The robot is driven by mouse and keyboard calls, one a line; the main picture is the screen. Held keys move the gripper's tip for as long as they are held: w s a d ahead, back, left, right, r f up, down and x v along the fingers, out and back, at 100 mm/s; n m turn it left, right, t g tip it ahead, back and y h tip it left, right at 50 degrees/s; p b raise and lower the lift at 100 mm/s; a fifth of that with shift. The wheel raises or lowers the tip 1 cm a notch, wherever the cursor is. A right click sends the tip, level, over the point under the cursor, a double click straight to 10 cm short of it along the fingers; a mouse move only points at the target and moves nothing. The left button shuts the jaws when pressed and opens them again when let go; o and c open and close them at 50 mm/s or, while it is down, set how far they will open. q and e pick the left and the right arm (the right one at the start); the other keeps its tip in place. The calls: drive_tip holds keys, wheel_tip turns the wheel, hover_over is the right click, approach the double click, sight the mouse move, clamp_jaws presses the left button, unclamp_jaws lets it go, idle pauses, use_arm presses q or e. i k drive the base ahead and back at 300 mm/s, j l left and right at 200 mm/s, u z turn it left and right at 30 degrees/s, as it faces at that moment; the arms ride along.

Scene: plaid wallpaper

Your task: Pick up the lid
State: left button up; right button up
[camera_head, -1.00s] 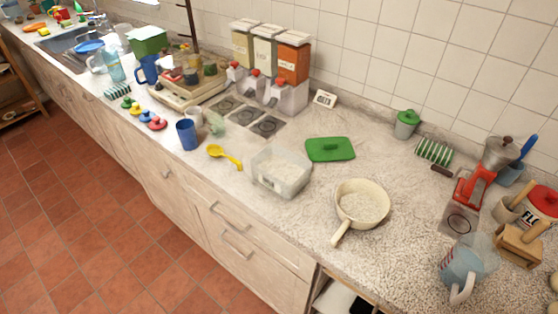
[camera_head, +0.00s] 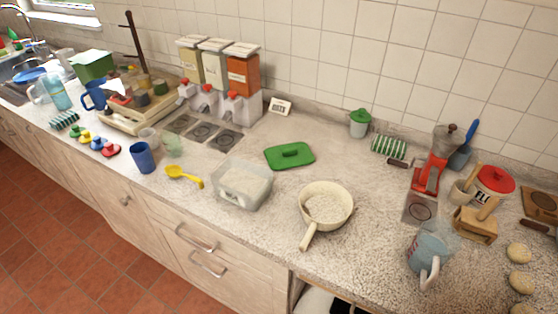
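A flat green lid (camera_head: 289,156) with a raised handle on top lies on the speckled countertop. It is behind and to the right of a clear open container (camera_head: 242,186) that holds something white. A small jar (camera_head: 360,123) with a green lid stands farther right, near the wall. Neither of my grippers shows in the head view.
A cream pan (camera_head: 327,206) stands right of the container, its handle toward the front edge. A yellow spoon (camera_head: 184,176) and blue cup (camera_head: 143,158) are on the left. Dispensers (camera_head: 220,95) stand behind. A jug (camera_head: 430,250) and red grinder (camera_head: 428,180) are on the right.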

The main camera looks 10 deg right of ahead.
sight(295, 155)
drive_tip(key=i+j, duration=0.15)
drive_tip(key=j, duration=0.25)
drive_tip(key=i+j+z, duration=0.1)
drive_tip(key=j, duration=0.3)
drive_tip(key=i+j, duration=0.2)
drive_tip(key=j, duration=0.25)
drive_tip(key=i+j+z, duration=0.1)
drive_tip(key=j, duration=0.3)
